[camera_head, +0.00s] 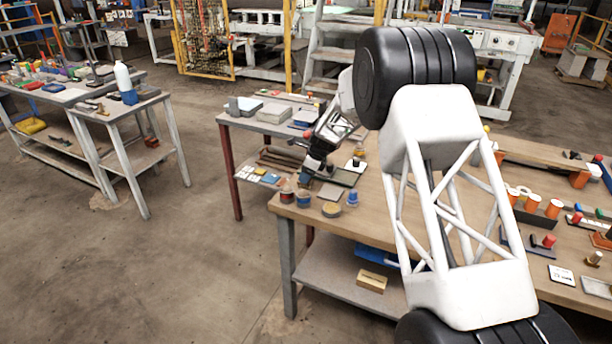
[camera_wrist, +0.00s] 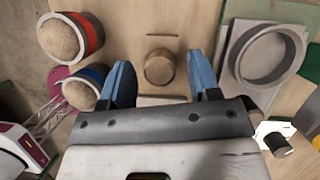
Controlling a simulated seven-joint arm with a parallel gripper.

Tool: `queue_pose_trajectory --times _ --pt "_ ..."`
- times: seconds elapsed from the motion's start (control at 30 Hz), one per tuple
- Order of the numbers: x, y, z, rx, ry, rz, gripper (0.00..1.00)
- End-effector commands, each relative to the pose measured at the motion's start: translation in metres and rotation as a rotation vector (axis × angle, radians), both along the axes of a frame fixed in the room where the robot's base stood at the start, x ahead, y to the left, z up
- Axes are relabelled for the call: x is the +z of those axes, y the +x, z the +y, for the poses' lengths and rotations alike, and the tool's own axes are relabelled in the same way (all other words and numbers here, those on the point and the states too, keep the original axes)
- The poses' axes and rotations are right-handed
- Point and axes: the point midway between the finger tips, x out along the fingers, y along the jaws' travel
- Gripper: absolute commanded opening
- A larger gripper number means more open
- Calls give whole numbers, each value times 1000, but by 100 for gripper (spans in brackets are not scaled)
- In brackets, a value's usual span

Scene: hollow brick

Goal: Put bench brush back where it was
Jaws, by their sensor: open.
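I cannot pick out the bench brush for sure in either view. My gripper (camera_head: 306,178) is low over the left end of the wooden workbench (camera_head: 375,215). In the wrist view its two blue fingers (camera_wrist: 162,80) are spread apart, with nothing seen held between them. A small brown round piece (camera_wrist: 159,67) on a tan, block-like base lies in the gap between the fingers, as seen from above. I cannot tell whether it is part of the brush or whether the fingers touch it.
A red-banded tin (camera_wrist: 70,38) and a blue-banded tin (camera_wrist: 84,92) stand close left of the fingers. A round grey dish (camera_wrist: 268,58) is on the right. A wooden block (camera_head: 372,281) lies on the lower shelf. Orange cylinders (camera_head: 532,202) crowd the bench's right part.

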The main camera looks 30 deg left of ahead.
Motion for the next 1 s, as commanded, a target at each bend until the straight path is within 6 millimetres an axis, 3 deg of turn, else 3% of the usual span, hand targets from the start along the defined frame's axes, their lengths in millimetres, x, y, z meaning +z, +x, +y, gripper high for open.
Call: queue_pose_trajectory --times 0.7,1.0 --pt "92 8 -37 0 0 -1 56" --pt "106 9 -43 0 0 1 56"
